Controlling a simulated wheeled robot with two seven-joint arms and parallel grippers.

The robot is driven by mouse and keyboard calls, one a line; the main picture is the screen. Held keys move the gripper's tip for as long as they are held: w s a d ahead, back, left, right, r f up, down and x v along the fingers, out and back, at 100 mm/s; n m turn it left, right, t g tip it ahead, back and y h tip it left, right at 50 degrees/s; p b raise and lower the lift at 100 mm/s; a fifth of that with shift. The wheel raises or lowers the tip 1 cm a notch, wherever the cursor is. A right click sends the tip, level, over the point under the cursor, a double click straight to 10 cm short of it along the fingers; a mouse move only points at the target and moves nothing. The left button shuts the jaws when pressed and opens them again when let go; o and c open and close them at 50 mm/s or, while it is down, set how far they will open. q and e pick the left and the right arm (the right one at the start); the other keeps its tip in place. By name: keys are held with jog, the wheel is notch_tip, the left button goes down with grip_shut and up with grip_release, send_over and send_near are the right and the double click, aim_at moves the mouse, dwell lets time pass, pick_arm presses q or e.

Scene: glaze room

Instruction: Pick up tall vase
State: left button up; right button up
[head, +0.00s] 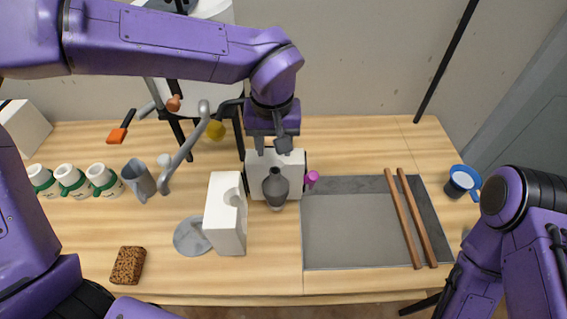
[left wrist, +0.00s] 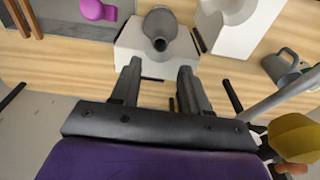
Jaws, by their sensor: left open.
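The tall vase (head: 275,190) is dark grey with a narrow neck. My left gripper (head: 271,147) is open and empty, above and behind the vase. Its fingers (left wrist: 160,70) point towards the vase, with the white block (left wrist: 142,66) between; they are apart from the vase. My right arm shows at the right, but its gripper is out of view.
A second white block (head: 226,222) with a notch stands left of the vase. A magenta item (head: 311,178) is just right. A grey tray (head: 340,235) bears two brown sticks (head: 404,218). Grey mug (head: 138,180), white jars (head: 72,182) and sponge (head: 128,265) are left.

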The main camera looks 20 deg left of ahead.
aim_at(275, 171)
pick_arm(q)
jog(key=shift+w+f, duration=0.55)
jog(key=shift+f, duration=0.05)
jog(key=f, duration=0.1)
jog(key=s+f, duration=0.1)
jog(key=f, duration=0.1)
jog(key=shift+s+a, duration=0.1)
jog(key=shift+s, duration=0.1)
jog(key=f, duration=0.2)
jog(key=w+f, duration=0.1)
jog(key=f, duration=0.2)
jog(key=shift+w+f+p, duration=0.1)
jog(key=shift+f+p, duration=0.25)
jog(key=shift+p, duration=0.05)
jog(key=c, duration=0.6)
